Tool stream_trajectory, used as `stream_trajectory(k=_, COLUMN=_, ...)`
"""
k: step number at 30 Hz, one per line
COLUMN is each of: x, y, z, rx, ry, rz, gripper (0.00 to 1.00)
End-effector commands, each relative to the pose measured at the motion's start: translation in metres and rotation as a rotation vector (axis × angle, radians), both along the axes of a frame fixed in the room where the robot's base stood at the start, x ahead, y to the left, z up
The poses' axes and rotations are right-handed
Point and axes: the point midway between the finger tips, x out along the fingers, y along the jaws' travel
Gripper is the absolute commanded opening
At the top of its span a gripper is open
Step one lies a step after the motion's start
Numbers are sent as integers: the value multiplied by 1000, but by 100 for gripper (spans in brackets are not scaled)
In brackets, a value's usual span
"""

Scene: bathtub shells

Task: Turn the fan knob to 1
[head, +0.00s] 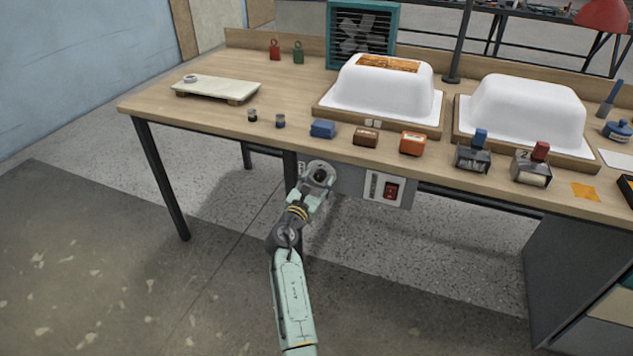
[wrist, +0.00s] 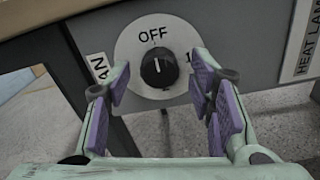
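The black fan knob (wrist: 160,68) sits on a round white dial (wrist: 132,48) in the wrist view. OFF is printed above it, and a mark at its right is partly covered by my finger. The white line on the knob points up, towards OFF. My gripper (wrist: 160,80) is open, with one purple-padded finger on each side of the knob and gaps between. No contact shows. In the head view my gripper (head: 320,176) is at the table's front edge and hides the knob. The teal fan (head: 362,35) stands at the back of the table.
A grey control panel (head: 348,180) under the table edge carries a red switch (head: 391,191). A HEAT LAMP label (wrist: 302,40) is right of the dial. Floor at left is clear.

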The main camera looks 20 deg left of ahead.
Motion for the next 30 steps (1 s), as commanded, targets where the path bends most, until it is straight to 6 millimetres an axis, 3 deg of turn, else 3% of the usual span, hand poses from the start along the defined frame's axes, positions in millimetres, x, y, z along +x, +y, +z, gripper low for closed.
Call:
stream_trajectory(k=20, x=0, y=0, z=0, rx=0, ry=0, rz=0, gripper=2)
stream_trajectory(k=30, x=0, y=0, z=-1, rx=47, ry=-2, rz=1, gripper=1)
